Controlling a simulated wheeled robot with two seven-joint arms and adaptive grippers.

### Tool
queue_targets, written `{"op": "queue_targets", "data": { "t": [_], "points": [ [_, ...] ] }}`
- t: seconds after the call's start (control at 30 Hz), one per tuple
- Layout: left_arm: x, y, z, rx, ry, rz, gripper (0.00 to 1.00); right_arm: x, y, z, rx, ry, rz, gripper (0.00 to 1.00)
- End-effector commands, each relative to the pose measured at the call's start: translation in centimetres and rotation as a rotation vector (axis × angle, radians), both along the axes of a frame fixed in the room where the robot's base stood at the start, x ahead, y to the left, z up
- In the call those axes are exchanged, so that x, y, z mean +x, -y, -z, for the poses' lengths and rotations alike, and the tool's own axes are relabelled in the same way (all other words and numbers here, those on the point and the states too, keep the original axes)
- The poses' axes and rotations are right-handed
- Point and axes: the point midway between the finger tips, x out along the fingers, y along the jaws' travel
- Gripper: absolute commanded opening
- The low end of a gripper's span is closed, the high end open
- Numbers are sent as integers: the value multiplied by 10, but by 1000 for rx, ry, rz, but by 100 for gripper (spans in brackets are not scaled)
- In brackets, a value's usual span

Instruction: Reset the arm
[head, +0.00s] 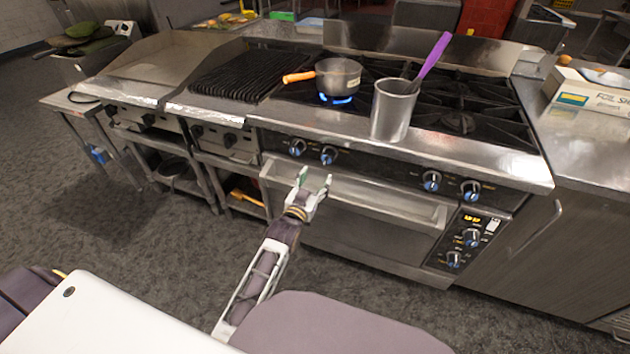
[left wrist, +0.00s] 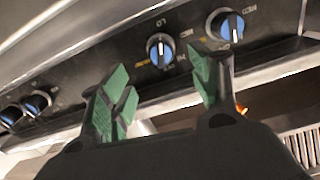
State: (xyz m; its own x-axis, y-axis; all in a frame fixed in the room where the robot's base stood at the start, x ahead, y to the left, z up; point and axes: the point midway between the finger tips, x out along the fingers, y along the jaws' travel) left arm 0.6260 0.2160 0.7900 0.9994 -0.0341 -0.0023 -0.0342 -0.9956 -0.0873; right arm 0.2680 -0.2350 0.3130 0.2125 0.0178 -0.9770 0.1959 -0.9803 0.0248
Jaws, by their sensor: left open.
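My left gripper (head: 316,181) is open and empty in front of the stove (head: 345,127), near its front panel and oven handle. In the left wrist view the green-padded fingers of my left gripper (left wrist: 160,95) stand apart with nothing between them. Beyond them is the black panel with blue-faced knobs, one knob (left wrist: 160,47) showing between the fingers and another (left wrist: 227,24) just behind the right finger. In the head view these panel knobs (head: 329,155) are just above the gripper. My right gripper is not in view.
A saucepan (head: 338,76) with an orange handle sits over a lit blue flame. A metal pot (head: 393,110) with a purple-handled utensil (head: 433,54) stands at the stove's front edge. A box (head: 590,92) lies on the right counter. Carpet (head: 150,260) to the left is clear.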

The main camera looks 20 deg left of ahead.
Motion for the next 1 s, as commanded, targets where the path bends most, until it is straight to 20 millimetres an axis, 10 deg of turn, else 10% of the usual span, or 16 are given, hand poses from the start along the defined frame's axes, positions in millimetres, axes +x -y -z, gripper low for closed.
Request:
{"op": "queue_targets", "data": {
  "t": [0.67,1.0],
  "points": [
    [-1,-1,25,-22,-112,-4,62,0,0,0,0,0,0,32],
    [-33,13,167,-59,-514,7,62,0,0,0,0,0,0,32]
  ]
}}
